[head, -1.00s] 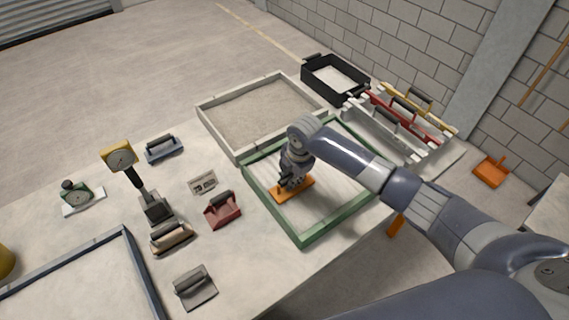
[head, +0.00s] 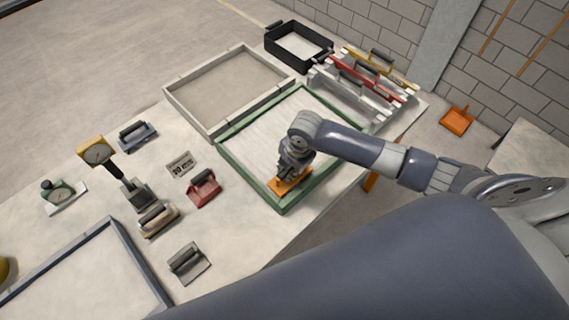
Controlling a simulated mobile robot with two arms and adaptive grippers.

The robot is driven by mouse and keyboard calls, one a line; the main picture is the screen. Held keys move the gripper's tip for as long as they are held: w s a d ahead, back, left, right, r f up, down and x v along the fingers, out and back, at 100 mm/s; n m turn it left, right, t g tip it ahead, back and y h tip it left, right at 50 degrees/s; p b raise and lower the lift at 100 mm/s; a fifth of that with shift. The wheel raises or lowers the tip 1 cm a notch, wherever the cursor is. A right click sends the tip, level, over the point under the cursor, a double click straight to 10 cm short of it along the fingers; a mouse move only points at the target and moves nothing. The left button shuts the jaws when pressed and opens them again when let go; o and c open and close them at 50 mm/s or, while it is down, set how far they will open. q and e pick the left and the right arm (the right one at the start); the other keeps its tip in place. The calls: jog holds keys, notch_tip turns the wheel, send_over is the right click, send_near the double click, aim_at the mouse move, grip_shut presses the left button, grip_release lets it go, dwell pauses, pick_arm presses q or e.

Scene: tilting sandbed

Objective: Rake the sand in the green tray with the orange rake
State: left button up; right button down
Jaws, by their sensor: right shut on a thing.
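The green tray (head: 232,167) lies on the table with pale sand (head: 262,136) in it. My right gripper (head: 289,174) is shut on the orange rake (head: 284,188), low in the tray's near corner, close to the near green rim. The gripper and wrist hide the rake's grip, and I cannot tell whether its edge touches the sand. My left gripper does not show.
A grey sand tray (head: 184,107) adjoins behind, with a black bin (head: 284,52) beyond. A rack (head: 345,88) holds several floats. A blue-grey frame (head: 133,265) is at lower left.

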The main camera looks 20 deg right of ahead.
jog(key=shift+w+v, duration=0.2)
jog(key=shift+v, duration=0.75)
jog(key=shift+w+v, duration=0.25)
jog(key=shift+v, duration=0.7)
jog(key=shift+w+v, duration=0.2)
jog(key=shift+v, duration=0.7)
jog(key=shift+a+r, duration=0.15)
jog(key=shift+a, duration=0.1)
jog(key=shift+w+v, duration=0.2)
jog(key=shift+v, duration=0.75)
jog(key=shift+w+v, duration=0.15)
jog(key=shift+v, duration=0.8)
jog(key=shift+a+r, duration=0.1)
jog(key=shift+a, duration=0.05)
